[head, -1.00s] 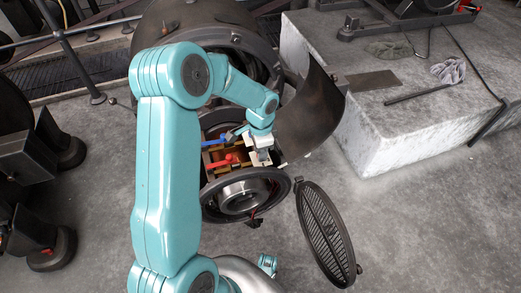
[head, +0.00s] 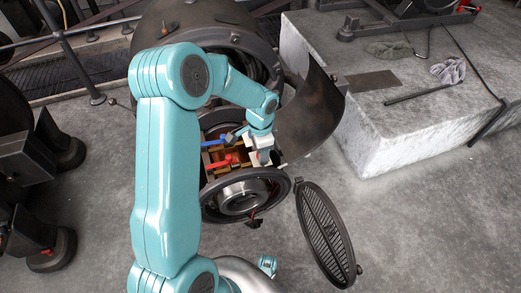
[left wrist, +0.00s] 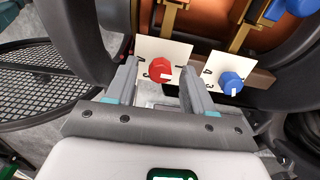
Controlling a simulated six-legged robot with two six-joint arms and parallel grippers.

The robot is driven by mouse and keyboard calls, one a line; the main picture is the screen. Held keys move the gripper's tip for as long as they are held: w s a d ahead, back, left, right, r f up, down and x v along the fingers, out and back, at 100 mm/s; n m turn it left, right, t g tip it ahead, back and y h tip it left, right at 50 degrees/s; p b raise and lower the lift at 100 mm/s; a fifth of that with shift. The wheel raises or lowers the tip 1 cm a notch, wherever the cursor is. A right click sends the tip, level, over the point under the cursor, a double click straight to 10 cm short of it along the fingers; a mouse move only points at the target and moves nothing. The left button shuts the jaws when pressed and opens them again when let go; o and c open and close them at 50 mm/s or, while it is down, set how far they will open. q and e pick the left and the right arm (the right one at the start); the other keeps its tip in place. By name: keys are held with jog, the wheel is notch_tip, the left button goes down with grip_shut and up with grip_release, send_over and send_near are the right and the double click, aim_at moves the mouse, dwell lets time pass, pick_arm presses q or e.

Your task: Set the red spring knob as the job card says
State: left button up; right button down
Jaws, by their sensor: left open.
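In the left wrist view the red spring knob (left wrist: 159,66) sits on a white card-like scale plate (left wrist: 176,50) with dark numerals that are partly hidden. A pale mark shows on the knob's lower right. My left gripper (left wrist: 158,73) is open, with one finger to each side of the red knob; I cannot tell whether they touch it. A blue knob (left wrist: 231,82) on its own white plate lies right of the fingers. In the head view my left gripper (head: 262,157) reaches into the open machine housing. No job card can be made out.
In the head view red (head: 217,165) and blue (head: 212,143) handles sit left of the gripper. A curved dark cover (head: 306,118) stands open at the right. A slotted oval grille (head: 325,233) lies on the floor. A stone block (head: 430,130) fills the right.

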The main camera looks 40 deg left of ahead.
pick_arm(q)
notch_tip(320, 180, up, 16)
jog(key=p, duration=0.5)
jog(key=shift+r, duration=0.15)
